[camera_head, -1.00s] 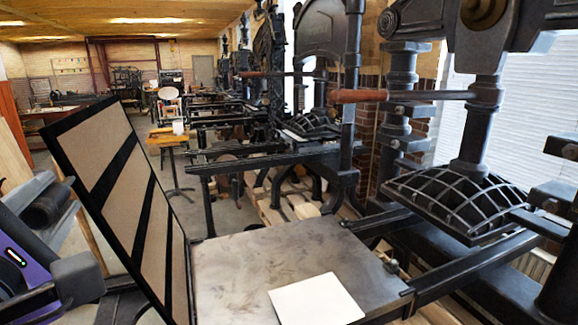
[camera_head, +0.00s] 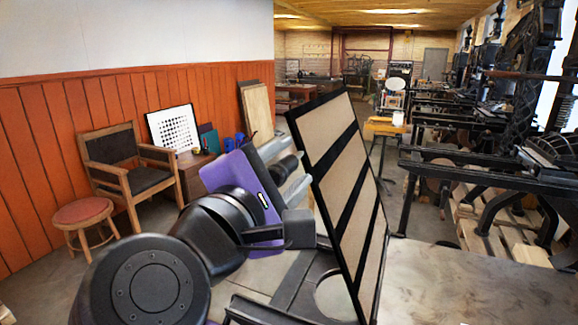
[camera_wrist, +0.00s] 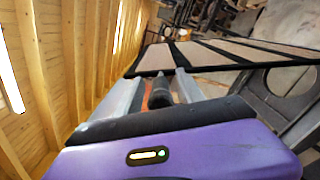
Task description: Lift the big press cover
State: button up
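The big press cover (camera_head: 325,122) is a black frame with tan panels and black cross bars. It stands raised and tilted at the left edge of the flat metal press bed (camera_head: 470,280). My gripper (camera_head: 298,168), with a purple body, is just left of the cover, on its outer side. In the wrist view my gripper (camera_wrist: 155,82) has its two grey fingers apart, with a dark rounded part between them. The cover (camera_wrist: 200,57) lies beyond the fingertips there. I cannot tell whether they touch it.
A wooden armchair (camera_head: 127,165), a round red stool (camera_head: 84,212) and a white perforated panel (camera_head: 174,128) stand by the orange wall at left. A small yellow-topped table (camera_head: 385,127) stands behind the cover. More black presses (camera_head: 480,165) line the right side.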

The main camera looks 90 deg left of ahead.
jog(key=b+v, duration=0.1)
jog(key=v, duration=0.6)
jog(key=shift+s+d+f+b, duration=0.1)
jog(key=shift+s+d+b, duration=0.1)
jog(key=shift+d+b, duration=0.15)
dwell(0.5)
